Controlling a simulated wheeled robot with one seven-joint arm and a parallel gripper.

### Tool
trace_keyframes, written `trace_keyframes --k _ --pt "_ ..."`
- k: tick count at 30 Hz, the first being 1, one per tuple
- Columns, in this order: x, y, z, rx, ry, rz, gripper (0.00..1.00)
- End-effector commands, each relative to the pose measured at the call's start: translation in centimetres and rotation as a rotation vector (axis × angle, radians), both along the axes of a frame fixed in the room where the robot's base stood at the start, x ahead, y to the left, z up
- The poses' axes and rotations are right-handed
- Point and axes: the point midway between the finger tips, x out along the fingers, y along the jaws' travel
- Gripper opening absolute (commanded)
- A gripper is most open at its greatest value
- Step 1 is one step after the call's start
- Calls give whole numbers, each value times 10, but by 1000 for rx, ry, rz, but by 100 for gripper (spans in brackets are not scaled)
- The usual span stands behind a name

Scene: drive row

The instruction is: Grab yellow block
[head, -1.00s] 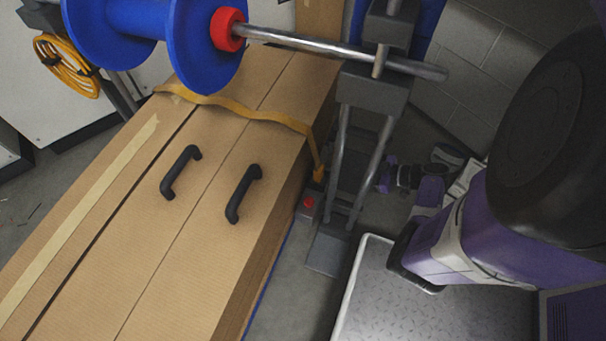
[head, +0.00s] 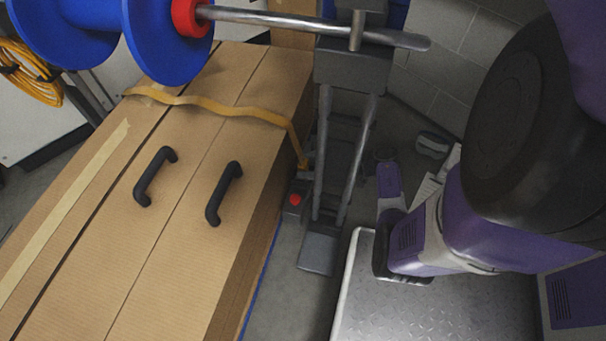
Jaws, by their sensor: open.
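I see no yellow block in the head view. My arm (head: 425,235), purple, grey and black, fills the right side and reaches down past the metal plate. Its far end (head: 390,180) is small and dark beyond the elbow, and I cannot make out the jaws there. The yellow things that show are a strap (head: 215,107) across the cardboard boxes and a coiled yellow cable (head: 30,75) at the upper left.
Long cardboard boxes (head: 95,235) with two black handles fill the left. A blue spool (head: 160,45) on a metal bar (head: 290,20) hangs above them. A grey stand (head: 350,70) with a red button is in the middle. A narrow strip of bare floor (head: 290,290) lies beside the boxes.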

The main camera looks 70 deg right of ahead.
Motion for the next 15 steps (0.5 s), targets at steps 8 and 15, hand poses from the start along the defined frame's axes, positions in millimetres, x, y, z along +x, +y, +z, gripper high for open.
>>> trace_keyframes --k 8,15 --pt "23 0 -10 0 -1 -1 64" --pt "23 0 -9 0 -1 -1 56"
